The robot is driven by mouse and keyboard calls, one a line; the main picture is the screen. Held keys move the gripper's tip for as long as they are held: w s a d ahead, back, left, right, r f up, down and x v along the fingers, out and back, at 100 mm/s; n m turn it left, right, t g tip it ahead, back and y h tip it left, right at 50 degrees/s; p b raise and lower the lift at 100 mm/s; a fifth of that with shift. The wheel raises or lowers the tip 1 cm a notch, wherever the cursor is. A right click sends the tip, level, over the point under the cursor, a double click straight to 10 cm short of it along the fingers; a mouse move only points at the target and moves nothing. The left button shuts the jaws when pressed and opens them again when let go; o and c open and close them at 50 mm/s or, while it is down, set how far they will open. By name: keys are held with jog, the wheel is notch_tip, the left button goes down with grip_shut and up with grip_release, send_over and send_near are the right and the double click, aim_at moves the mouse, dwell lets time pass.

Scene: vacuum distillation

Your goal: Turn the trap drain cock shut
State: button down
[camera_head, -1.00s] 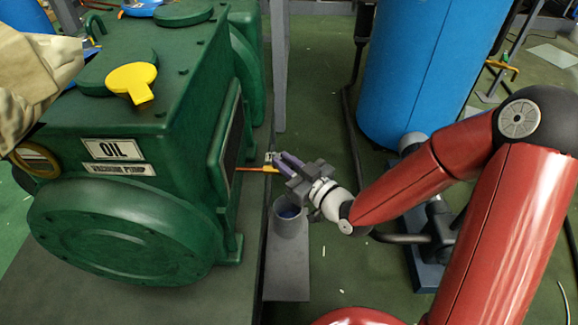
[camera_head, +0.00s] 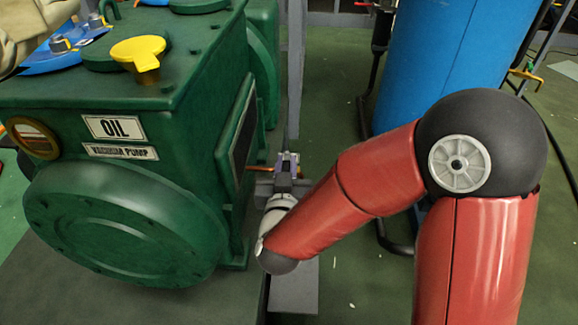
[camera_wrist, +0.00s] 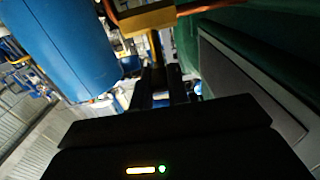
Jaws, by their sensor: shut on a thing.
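The drain cock shows in the wrist view as a brass-yellow body (camera_wrist: 150,20) with a narrow lever (camera_wrist: 156,48) reaching down toward my fingers. In the head view it is mostly hidden behind my gripper (camera_head: 287,163), beside the green pump's right side. A thin orange-copper pipe (camera_head: 258,168) runs there from the pump toward it. My gripper (camera_wrist: 162,82) is shut on the lever, with its two dark fingers either side of it. The wrist view is dark, so the exact lever angle is hard to tell.
The green vacuum pump (camera_head: 130,225) fills the left, close to my gripper. A yellow cap (camera_head: 138,52) sits on its top. A blue tank (camera_head: 435,65) stands at the back right, with a small yellow-handled valve (camera_head: 527,74) beside it. Green floor is open between them.

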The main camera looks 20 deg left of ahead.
jog(key=shift+a+r+h, duration=0.1)
jog(key=shift+a+h, duration=0.05)
jog(key=shift+h, duration=0.15)
jog(key=c, duration=1.4)
grip_release()
jog(key=shift+o, duration=0.2)
jog(key=shift+s, duration=0.1)
jog(key=v, duration=0.7)
jog(key=shift+s, duration=0.3)
